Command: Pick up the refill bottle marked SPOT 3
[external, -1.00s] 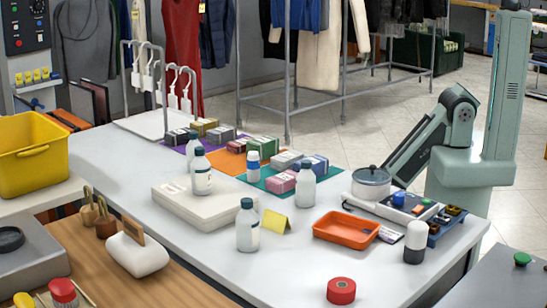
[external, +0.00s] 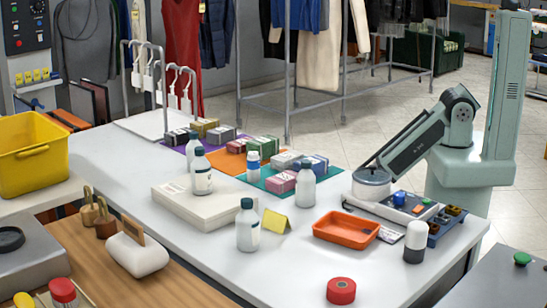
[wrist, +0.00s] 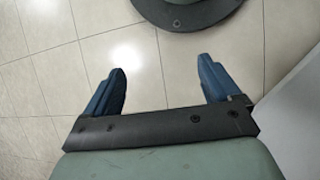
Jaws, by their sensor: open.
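No bottle shows there. In the external view my gripper cannot be made out.
Bare table lies at the front.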

